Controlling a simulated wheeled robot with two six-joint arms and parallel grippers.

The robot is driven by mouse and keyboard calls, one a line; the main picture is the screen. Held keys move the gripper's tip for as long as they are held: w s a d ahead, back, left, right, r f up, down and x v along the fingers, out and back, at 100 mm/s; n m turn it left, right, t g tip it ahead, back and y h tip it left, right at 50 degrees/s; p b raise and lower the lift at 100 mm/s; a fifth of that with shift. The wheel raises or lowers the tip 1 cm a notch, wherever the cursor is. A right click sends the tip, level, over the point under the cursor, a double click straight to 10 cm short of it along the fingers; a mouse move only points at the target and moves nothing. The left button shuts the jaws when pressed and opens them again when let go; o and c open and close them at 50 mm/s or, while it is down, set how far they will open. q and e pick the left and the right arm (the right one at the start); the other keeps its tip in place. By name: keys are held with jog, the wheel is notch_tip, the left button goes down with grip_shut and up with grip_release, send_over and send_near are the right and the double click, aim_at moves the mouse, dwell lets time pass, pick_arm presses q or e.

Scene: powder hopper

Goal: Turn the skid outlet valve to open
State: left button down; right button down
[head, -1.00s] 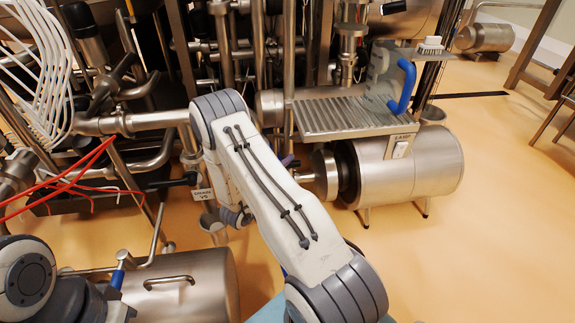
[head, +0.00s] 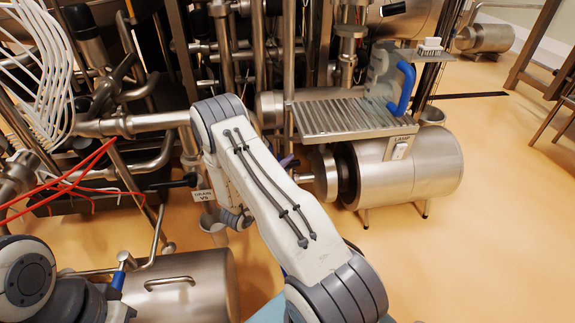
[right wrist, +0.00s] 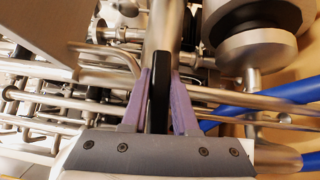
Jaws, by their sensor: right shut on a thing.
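My right gripper (right wrist: 158,85) shows in the right wrist view, with its two purple fingers closed on either side of a black lever handle (right wrist: 160,92). The handle stands upright in that picture, in front of a steel pipe. Whether it is the skid outlet valve's lever cannot be read, as no label shows there. In the head view my right arm crosses the middle and hides most of this gripper and the valve. Only a small purple bit shows beside the arm, left of the steel motor housing (head: 408,165). My left gripper is out of the picture.
A label reading DRAIN V5 (head: 203,195) hangs by a black handle (head: 175,182). A slatted steel shelf (head: 345,118) with a blue handle (head: 402,88) is above the motor housing. Dense pipework fills the back left. Red cables (head: 75,180) hang at left. Floor is clear at right.

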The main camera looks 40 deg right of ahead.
jog(key=shift+a+r+n+h+p, duration=0.1)
jog(key=shift+r+n+h+p, duration=0.3)
jog(key=shift+r+n, duration=0.2)
jog(key=shift+w+a+r+n+t+h+p, duration=0.15)
jog(key=shift+r+n+t+h+p, duration=0.2)
jog(key=shift+r+n+t+h, duration=0.3)
jog(key=shift+a+n+b, duration=0.1)
jog(key=shift+n+b, duration=0.3)
jog(key=shift+n, duration=0.15)
jog(key=n+t+b, duration=0.1)
jog(key=b, duration=0.3)
jog(key=r+n+h+b, duration=0.1)
jog(key=b, duration=0.4)
jog(key=shift+w+a+t, duration=0.2)
jog(key=shift+a+t, duration=0.15)
jog(key=shift+r+n+b, duration=0.3)
jog(key=shift+r+b, duration=0.1)
jog(key=shift+b, duration=0.4)
jog(key=c, duration=0.7)
grip_release()
jog(key=shift+w+h, duration=0.1)
jog(key=shift+h, duration=0.15)
jog(key=shift+r, duration=0.1)
jog(key=shift+a, duration=0.15)
